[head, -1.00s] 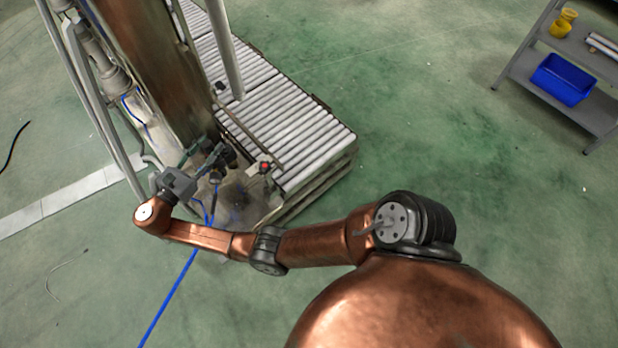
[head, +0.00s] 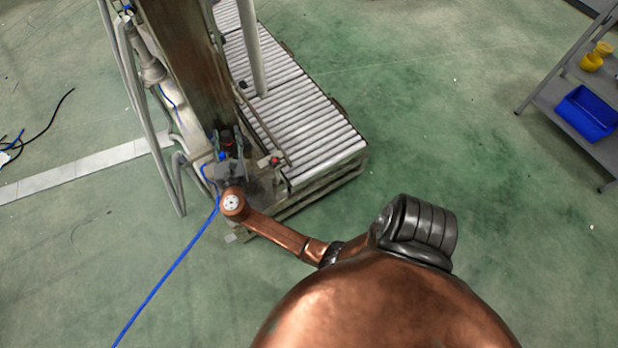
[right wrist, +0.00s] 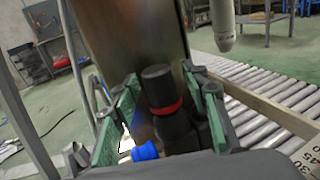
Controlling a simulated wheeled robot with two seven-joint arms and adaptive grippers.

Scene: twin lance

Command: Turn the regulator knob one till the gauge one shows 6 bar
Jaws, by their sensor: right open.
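The regulator knob (right wrist: 158,86), a black cylinder with a red ring at its lower end, stands upright in the middle of the right wrist view. In the head view the red-ringed knob (head: 228,142) is small, at the foot of the brown column. My right gripper (right wrist: 168,92) is open, with a green-padded finger on either side of the knob. Whether either pad touches it I cannot tell. In the head view this gripper (head: 227,146) is at the knob. No gauge reading can be made out. My left gripper is out of view.
The brown column (head: 185,65) rises directly behind the knob. A blue fitting (right wrist: 145,151) is below it. A roller conveyor (head: 305,120) extends to the right, with a red button (head: 275,160) near its corner. A blue hose (head: 165,280) crosses the floor.

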